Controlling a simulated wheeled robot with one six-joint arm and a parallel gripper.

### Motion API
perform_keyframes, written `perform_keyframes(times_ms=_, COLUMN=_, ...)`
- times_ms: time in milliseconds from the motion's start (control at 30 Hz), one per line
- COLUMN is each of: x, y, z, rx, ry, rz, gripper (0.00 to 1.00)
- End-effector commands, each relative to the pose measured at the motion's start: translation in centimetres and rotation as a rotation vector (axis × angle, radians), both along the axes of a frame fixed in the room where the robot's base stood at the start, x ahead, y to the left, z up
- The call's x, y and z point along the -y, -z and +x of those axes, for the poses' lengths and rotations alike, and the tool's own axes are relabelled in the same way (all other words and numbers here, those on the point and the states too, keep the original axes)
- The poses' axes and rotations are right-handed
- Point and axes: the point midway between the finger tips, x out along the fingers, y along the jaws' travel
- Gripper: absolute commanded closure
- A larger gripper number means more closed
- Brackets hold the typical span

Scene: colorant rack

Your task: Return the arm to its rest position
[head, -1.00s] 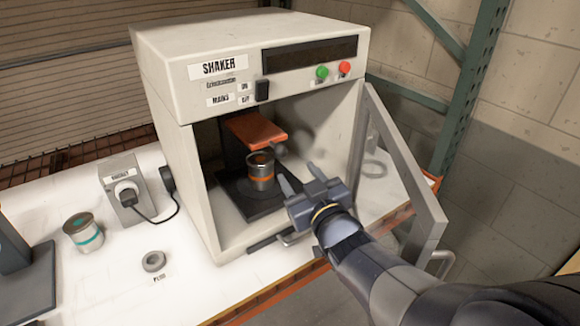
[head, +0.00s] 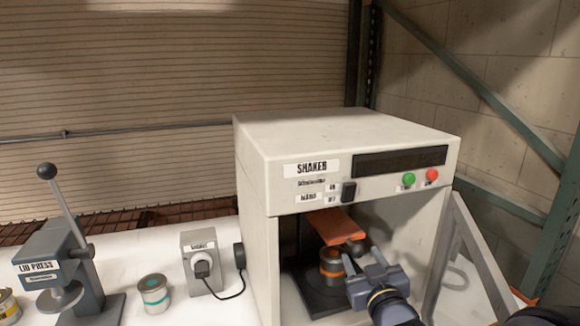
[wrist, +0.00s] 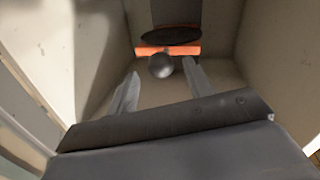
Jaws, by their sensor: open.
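My gripper (head: 362,258) is open and empty at the front opening of the white shaker (head: 255,170). Its two fingers also show apart in the wrist view (wrist: 161,80), pointing into the chamber. Inside, a metal can with an orange band (head: 331,268) stands on a dark base, under an orange clamp plate (head: 336,226). The clamp's round grey knob (wrist: 161,66) appears between and beyond my fingertips in the wrist view, with no clear contact. My gripper partly covers the can's right side in the head view.
The shaker's door (head: 482,262) stands open right of my arm. To the left on the white bench are a socket box (head: 201,265), a can with a teal band (head: 154,293) and a lid press (head: 62,268). Green rack posts stand at the right.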

Motion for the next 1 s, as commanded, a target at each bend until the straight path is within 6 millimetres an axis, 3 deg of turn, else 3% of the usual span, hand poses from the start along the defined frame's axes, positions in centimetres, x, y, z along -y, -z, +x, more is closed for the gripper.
perform_keyframes(times_ms=200, x=-0.3, y=-0.1, z=2.5, rx=-0.002, ry=-0.001, rz=0.0, gripper=0.51)
perform_keyframes(times_ms=400, x=-0.5, y=0.1, z=3.6, rx=-0.003, ry=0.0, rz=0.0, gripper=0.51)
perform_keyframes(times_ms=1000, x=-0.3, y=0.0, z=2.9, rx=0.0, ry=0.001, rz=-0.001, gripper=0.51)
